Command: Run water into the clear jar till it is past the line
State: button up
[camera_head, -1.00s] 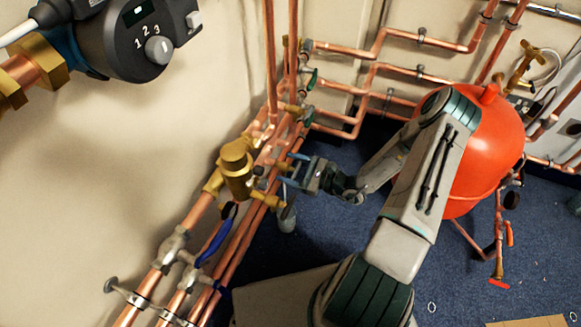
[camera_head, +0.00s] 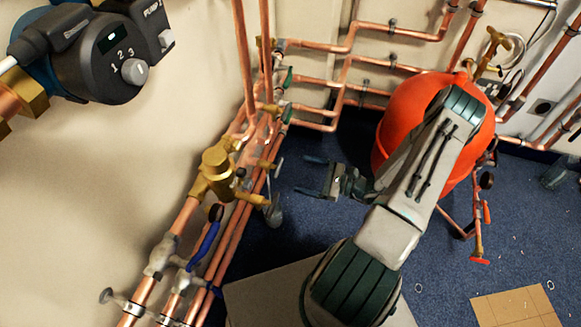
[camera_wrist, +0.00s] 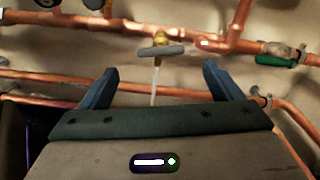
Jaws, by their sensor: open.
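My gripper (camera_head: 312,176) is open and empty, over the blue floor to the right of the wall pipes. In the wrist view its two blue fingers (camera_wrist: 159,72) stand wide apart. Between them, farther off, is a brass tap with a grey bar handle (camera_wrist: 162,50); the fingers do not touch it. A thin pale vertical stream (camera_wrist: 155,86), like running water, shows below the handle. In the head view a small greyish, clear-looking vessel (camera_head: 273,213), perhaps the jar, is below the brass fitting's side outlet. Its line and water level cannot be made out.
Copper pipes (camera_head: 240,232) run along the wall at left, with a brass valve body (camera_head: 216,166) and a blue lever (camera_head: 207,243). A pump (camera_head: 100,55) is at upper left. A red tank (camera_head: 405,108) stands behind my arm. Cardboard (camera_head: 515,305) lies at lower right.

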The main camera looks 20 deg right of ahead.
aim_at(272, 167)
jog(key=shift+v, duration=1.2)
dwell(0.8)
jog(key=b+x, duration=0.1)
jog(key=x, duration=0.3)
jog(key=b+x, duration=0.1)
jog(key=x, duration=0.4)
jog(key=f+b+x, duration=0.1)
jog(key=x, duration=0.4)
jog(key=shift+w, duration=0.2)
